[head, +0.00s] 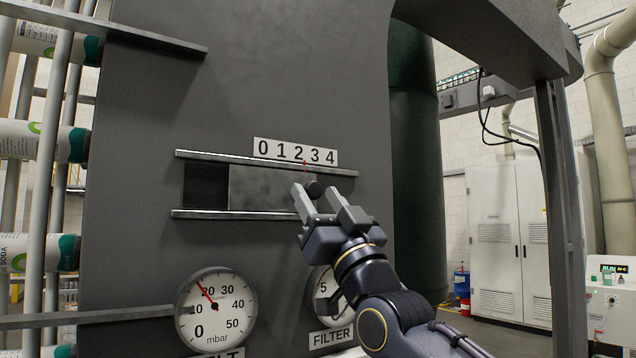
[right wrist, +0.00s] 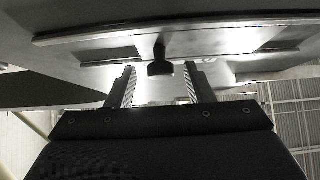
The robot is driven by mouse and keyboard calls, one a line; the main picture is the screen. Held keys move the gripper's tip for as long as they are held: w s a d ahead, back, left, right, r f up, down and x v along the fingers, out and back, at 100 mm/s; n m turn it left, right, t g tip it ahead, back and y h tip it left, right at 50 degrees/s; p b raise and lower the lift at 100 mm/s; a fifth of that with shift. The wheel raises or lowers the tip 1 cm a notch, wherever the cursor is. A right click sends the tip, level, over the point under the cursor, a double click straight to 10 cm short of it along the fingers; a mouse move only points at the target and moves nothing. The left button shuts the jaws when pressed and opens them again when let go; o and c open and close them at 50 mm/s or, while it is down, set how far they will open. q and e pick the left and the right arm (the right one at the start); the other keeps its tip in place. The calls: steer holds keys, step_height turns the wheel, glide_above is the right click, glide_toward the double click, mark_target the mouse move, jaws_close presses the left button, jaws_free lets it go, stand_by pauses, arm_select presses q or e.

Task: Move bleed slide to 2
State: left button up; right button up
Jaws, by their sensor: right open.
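The bleed slide (head: 262,188) is a grey plate between two rails on the dark machine wall. Its dark knob (head: 315,188) stands out near the right end. A small red pointer (head: 305,163) sits just under the number scale (head: 296,152), between 2 and 3. My right gripper (head: 316,192) is open at the knob, one finger on either side of it in the picture. In the right wrist view the knob (right wrist: 160,64) shows between the open fingertips, with a gap on both sides. My left gripper is not in view.
A dark opening (head: 206,185) shows left of the slide plate. Below are a mbar gauge (head: 216,308) and a filter gauge (head: 323,290), partly hidden by my right arm. Pipes and a rack with printed cans (head: 40,140) stand at the left.

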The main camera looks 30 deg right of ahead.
steer(key=shift+w+a+r, duration=0.1)
steer(key=shift+w+r, duration=0.2)
jaws_close()
steer(key=shift+s+f+b, duration=0.1)
steer(key=shift+f+b, duration=0.1)
steer(key=shift+b, duration=0.3)
steer(key=shift+a, duration=0.25)
steer(key=shift+a+r+y, duration=0.2)
steer(key=shift+y, duration=0.1)
jaws_free()
steer(key=shift+d, duration=0.15)
